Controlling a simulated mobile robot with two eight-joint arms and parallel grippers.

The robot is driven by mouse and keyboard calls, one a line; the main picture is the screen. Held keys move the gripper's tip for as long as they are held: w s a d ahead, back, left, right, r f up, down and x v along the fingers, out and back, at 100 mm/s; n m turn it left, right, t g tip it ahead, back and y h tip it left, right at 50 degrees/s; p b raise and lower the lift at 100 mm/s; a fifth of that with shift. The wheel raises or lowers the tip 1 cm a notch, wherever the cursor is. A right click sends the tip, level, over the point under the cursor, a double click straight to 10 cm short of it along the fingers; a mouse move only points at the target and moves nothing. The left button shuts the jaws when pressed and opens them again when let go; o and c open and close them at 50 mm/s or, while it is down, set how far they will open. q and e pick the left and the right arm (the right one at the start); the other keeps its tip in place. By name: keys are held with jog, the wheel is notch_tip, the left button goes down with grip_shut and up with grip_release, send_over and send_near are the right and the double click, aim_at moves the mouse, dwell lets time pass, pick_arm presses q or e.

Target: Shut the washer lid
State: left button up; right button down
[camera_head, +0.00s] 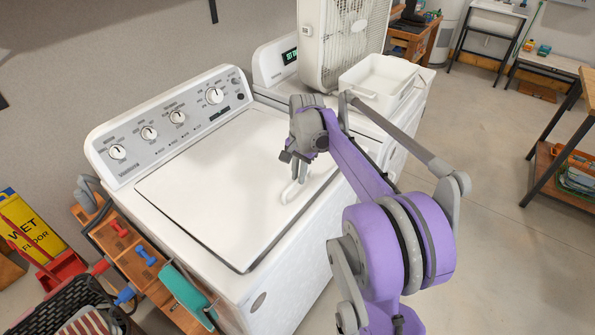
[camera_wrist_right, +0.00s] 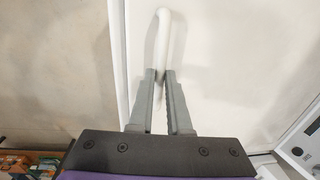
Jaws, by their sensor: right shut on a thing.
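The white washer (camera_head: 190,258) stands at the left centre in the head view, with its knobbed control panel at the back. Its white lid (camera_head: 215,165) lies flat or nearly flat over the top. A dark line runs along its left and front edges, and I cannot tell whether it is flush. A white loop handle (camera_head: 289,194) sits on the lid near its right edge. My right gripper (camera_head: 297,172) is over this handle. In the wrist view, the right gripper's fingers (camera_wrist_right: 161,76) are closed on the white handle (camera_wrist_right: 163,35). My left gripper is out of view.
A second white machine (camera_head: 275,65) stands right of the washer, with a box fan (camera_head: 341,40) and a white bin (camera_head: 378,80) on top. A wooden organizer (camera_head: 135,262), a basket and a yellow wet-floor sign (camera_head: 25,228) are at left.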

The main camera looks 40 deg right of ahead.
aim_at(300, 189)
jog(key=f, duration=0.2)
jog(key=f+b, duration=0.1)
jog(key=f, duration=0.1)
jog(key=shift+s+d, duration=0.1)
jog(key=shift+s, duration=0.3)
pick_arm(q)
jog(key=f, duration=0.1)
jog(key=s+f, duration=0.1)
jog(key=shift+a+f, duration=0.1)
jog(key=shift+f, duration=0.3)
pick_arm(e)
jog(key=shift+r, duration=0.1)
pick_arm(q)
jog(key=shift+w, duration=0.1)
pick_arm(e)
jog(key=c, duration=1.2)
grip_release()
jog(key=shift+c, duration=0.2)
jog(key=o, duration=0.4)
jog(key=shift+s+d, duration=0.1)
